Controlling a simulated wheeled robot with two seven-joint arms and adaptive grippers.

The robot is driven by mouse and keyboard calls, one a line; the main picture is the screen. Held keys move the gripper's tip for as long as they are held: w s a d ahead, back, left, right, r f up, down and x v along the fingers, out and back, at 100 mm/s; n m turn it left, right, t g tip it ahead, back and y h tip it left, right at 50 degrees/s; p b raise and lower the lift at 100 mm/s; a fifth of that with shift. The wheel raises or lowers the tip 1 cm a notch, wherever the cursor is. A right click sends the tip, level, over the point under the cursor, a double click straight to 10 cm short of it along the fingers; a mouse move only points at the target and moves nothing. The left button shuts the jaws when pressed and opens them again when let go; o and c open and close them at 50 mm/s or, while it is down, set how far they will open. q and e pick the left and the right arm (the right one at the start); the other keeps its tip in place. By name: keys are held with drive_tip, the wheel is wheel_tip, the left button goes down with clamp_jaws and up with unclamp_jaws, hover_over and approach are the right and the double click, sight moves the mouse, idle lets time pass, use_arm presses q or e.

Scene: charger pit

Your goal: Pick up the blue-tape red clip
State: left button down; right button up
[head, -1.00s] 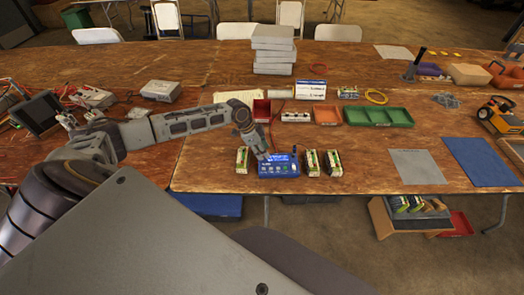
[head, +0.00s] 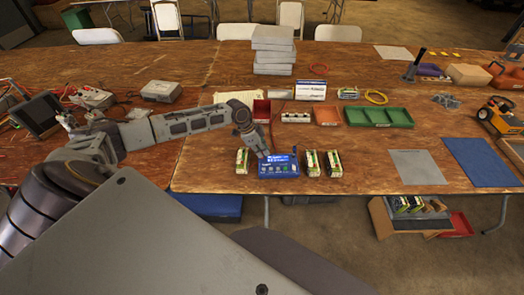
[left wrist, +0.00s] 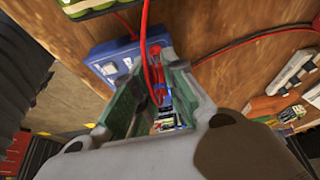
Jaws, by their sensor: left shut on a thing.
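My left gripper (head: 264,154) is over the blue charger (head: 279,171), at the near edge of the wooden table. The fingers hide part of the clip. In the head view the clip is too small to make out. The charger also shows in the left wrist view (left wrist: 108,58), beside the fingers. My right gripper is in neither view.
A battery pack (head: 243,160) stands left of the charger, and two more (head: 312,163) stand to its right. A red bin (head: 261,110), an orange tray (head: 327,117) and a green tray (head: 377,117) lie behind. A grey mat (head: 417,167) lies to the right.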

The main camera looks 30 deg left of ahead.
use_arm(q)
drive_tip(key=shift+r, duration=0.15)
wheel_tip(320, 180, up, 10)
drive_tip(key=shift+f, duration=0.1)
idle(0.5)
idle(0.6)
